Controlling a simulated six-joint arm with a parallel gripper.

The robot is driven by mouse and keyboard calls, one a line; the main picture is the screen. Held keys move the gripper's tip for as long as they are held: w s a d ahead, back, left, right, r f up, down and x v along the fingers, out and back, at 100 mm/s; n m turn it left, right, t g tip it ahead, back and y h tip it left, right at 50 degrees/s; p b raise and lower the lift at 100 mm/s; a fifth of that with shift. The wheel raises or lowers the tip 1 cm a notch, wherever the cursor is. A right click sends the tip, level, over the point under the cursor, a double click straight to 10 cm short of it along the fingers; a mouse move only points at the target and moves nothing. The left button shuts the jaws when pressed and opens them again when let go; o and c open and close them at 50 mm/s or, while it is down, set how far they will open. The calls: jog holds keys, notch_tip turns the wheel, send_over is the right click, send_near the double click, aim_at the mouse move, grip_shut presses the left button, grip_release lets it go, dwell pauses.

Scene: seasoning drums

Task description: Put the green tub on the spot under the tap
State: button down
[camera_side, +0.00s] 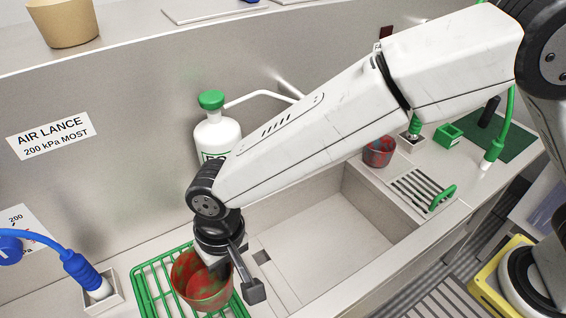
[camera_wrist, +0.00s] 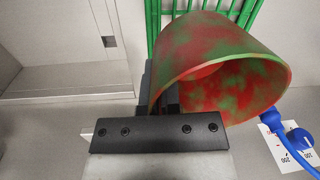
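A round tub mottled red and green (camera_side: 203,283) is at the lower left in the side view, over a green wire rack. In the wrist view the tub (camera_wrist: 230,80) lies with its mouth partly towards the camera. My gripper (camera_side: 245,277) is at the tub's right side, and in the wrist view my gripper (camera_wrist: 160,95) meets its near left rim. One dark finger part overlaps the rim and another shows just outside it. I cannot tell whether they clamp the wall. A smaller red-and-green tub (camera_side: 379,151) stands at the far right end, partly behind my arm.
The green wire rack (camera_side: 150,290) is under the tub. An empty sink basin (camera_side: 325,225) lies right of my gripper. A slotted drain plate (camera_side: 420,188), a green hose nozzle (camera_side: 493,152) and a green box (camera_side: 449,134) are beyond. A white bottle (camera_side: 215,130) and blue hose (camera_side: 85,272) flank the rack.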

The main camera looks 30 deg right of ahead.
jog(key=s+d+r, duration=0.3)
jog(key=s+d, duration=0.2)
jog(key=shift+s+r, duration=0.2)
jog(key=shift+s, duration=0.1)
dwell(0.6)
jog(key=w+d+r, duration=0.2)
jog(key=d, duration=0.8)
jog(key=w+d+r, duration=0.2)
jog(key=d, duration=0.7)
jog(key=w+d+r, duration=0.2)
jog(key=w+d, duration=0.1)
jog(key=d, duration=0.7)
jog(key=n, duration=0.4)
send_over(320, 244)
notch_tip(320, 244, down, 31)
jog(key=shift+w+d+r, duration=0.1)
jog(key=shift+r, duration=0.1)
jog(key=shift+f, duration=0.7)
